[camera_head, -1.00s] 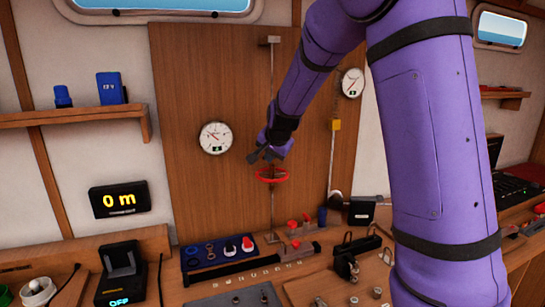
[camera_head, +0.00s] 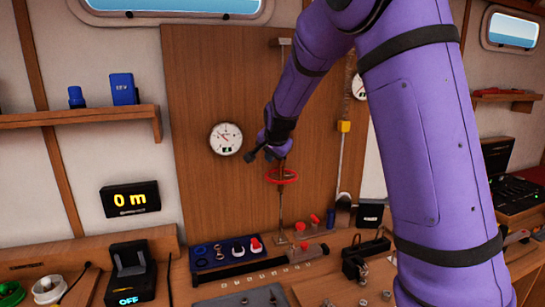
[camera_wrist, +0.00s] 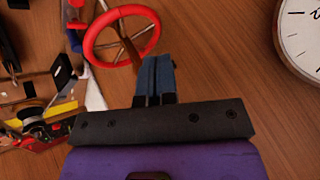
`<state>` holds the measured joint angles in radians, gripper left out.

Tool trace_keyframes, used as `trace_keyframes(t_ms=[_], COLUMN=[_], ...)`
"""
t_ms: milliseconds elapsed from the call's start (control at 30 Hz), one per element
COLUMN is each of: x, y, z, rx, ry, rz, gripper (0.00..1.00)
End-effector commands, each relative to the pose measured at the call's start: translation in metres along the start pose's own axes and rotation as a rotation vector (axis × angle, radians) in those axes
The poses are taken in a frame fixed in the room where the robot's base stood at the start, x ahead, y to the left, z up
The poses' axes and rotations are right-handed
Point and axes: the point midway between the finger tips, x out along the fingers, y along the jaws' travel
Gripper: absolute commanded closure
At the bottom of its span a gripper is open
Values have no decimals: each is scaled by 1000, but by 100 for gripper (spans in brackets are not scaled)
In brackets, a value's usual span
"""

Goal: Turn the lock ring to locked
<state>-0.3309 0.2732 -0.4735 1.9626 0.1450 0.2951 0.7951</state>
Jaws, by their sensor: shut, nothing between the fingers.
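A red spoked ring (camera_head: 282,176) sits around a vertical rod (camera_head: 281,205) in front of the wood wall panel. It also shows in the wrist view (camera_wrist: 91,37) at the upper left, with thin spokes and a hub. I cannot make out a lock mark on it. My gripper (camera_head: 260,155) is up and to the left of the ring. In the wrist view its blue-grey fingers (camera_wrist: 157,76) are together and empty, beside the ring's lower right rim. I cannot tell whether they touch it.
A round white gauge (camera_head: 226,139) is on the panel to the left of my gripper. Below are a blue tray (camera_head: 222,265) with small parts and a cluttered bench with a black clamp-like device (camera_head: 362,258). A display reading 0 m (camera_head: 130,198) hangs at left.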

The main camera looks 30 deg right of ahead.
Motion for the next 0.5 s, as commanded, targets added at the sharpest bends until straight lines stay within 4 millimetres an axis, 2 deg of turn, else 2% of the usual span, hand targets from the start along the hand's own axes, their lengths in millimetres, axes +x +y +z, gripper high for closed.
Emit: trace_keyframes(t_ms=[500], x=[7], y=[-11], z=[-1], rx=[182], ry=[101], rz=[100], gripper=[100])
